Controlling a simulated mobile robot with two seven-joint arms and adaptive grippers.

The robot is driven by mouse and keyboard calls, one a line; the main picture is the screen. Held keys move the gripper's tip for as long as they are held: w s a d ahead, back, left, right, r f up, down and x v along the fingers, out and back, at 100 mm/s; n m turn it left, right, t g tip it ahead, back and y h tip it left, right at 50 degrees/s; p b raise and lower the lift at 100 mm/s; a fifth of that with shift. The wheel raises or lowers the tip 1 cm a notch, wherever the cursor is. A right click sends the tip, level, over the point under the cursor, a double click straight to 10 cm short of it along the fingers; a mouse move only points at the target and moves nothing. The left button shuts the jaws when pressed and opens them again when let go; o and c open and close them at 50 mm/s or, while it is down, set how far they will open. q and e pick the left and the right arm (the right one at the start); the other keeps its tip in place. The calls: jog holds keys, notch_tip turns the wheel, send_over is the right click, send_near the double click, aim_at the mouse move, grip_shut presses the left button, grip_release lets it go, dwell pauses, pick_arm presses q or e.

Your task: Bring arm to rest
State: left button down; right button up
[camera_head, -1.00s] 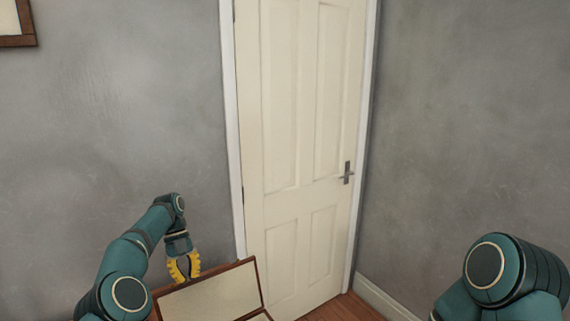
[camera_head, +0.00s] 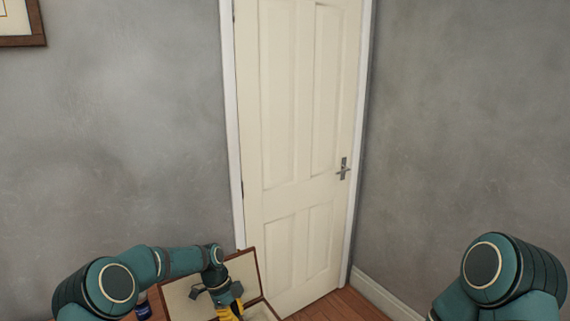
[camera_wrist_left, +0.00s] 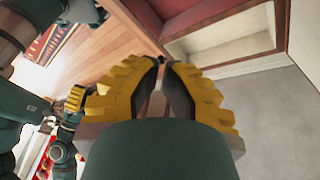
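My left gripper (camera_head: 230,308) is low in the head view, in front of the open wooden case. In the left wrist view its yellow fingers (camera_wrist_left: 163,62) come together at the tips, with nothing seen held. The case (camera_head: 248,266) has a brown frame and a cream inside. Its frame and inside also show at the top right of the left wrist view (camera_wrist_left: 230,38). My right arm's upper part is at the lower right of the head view. A yellow gripper, seemingly my right one (camera_wrist_left: 75,98), shows small at the left of the wrist view; its fingers are unclear.
A small dark blue thing (camera_head: 143,308) stands left of the case, partly cut off. A cream door (camera_head: 300,150) with a metal handle is behind, between grey walls. Wooden floor (camera_head: 345,306) shows right of the case. A patterned rug (camera_wrist_left: 50,42) shows in the wrist view.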

pick_arm(q)
jog(key=s+d+f+n+t+h, duration=0.1)
jog(key=s+d+f+n, duration=0.25)
jog(key=s+n, duration=0.3)
jog(key=s+d+f+n+t, duration=0.1)
jog(key=s+d+f+n, duration=0.1)
jog(key=s+f+n, duration=0.4)
jog(key=s+a+r+n+t, duration=0.2)
jog(key=s+n, duration=0.7)
jog(key=s, duration=0.5)
notch_tip(320, 180, down, 7)
jog(key=s+y+b, duration=0.1)
jog(key=b, duration=0.5)
jog(key=shift+s+d, duration=0.25)
jog(key=shift+d, duration=0.05)
jog(key=shift+n, duration=0.25)
